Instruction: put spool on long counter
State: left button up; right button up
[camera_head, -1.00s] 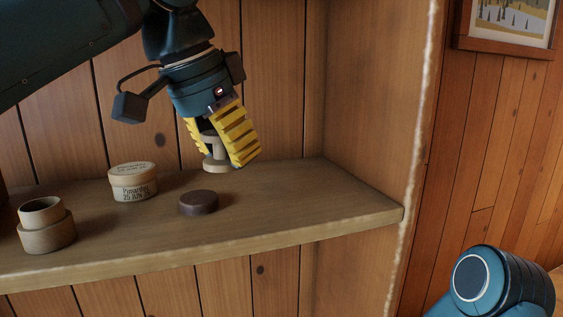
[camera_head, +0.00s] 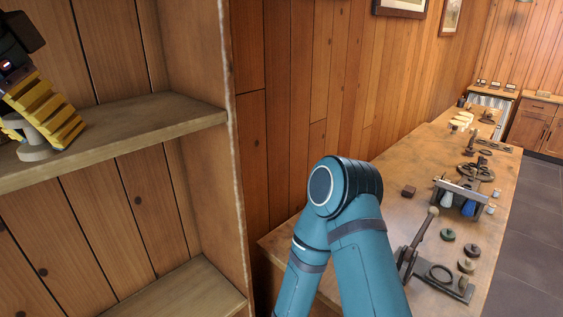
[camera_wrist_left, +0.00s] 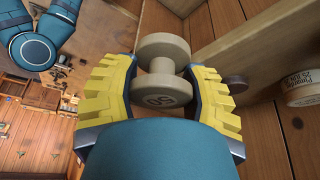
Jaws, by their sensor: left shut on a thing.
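The pale wooden spool (camera_head: 38,152) is at the left edge of the head view, in front of the shelf. My left gripper (camera_head: 42,122), with yellow ridged fingers, is shut on it. In the left wrist view the spool (camera_wrist_left: 163,48) lies between the two fingers of the left gripper (camera_wrist_left: 164,68), with both flanges showing and a marking on the nearer one. The long counter (camera_head: 386,192) is a wooden worktop running away on the right of the head view. My right arm shows in front of it; its gripper is out of view.
The shelf (camera_head: 140,125) stands at the left with a tall side panel (camera_head: 195,60). On the counter are a lever tool (camera_head: 422,232), several small round pieces, a rack (camera_head: 462,192) and a dark block (camera_head: 409,191). A bare patch lies at the counter's near left.

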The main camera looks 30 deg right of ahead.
pick_arm(q)
jog(key=w+a+f+n, duration=0.1)
jog(key=a+f, duration=0.2)
jog(key=f, duration=1.4)
jog(key=w+a+f+n+y, duration=0.1)
jog(key=a+f, duration=0.3)
jog(key=f, duration=1.3)
jog(key=w+a+f+n+t, duration=0.1)
jog(key=w+a+f+n, duration=0.2)
jog(key=f, duration=1.5)
jog(key=shift+w+a+y, duration=0.2)
jog(key=shift+a+y, duration=0.2)
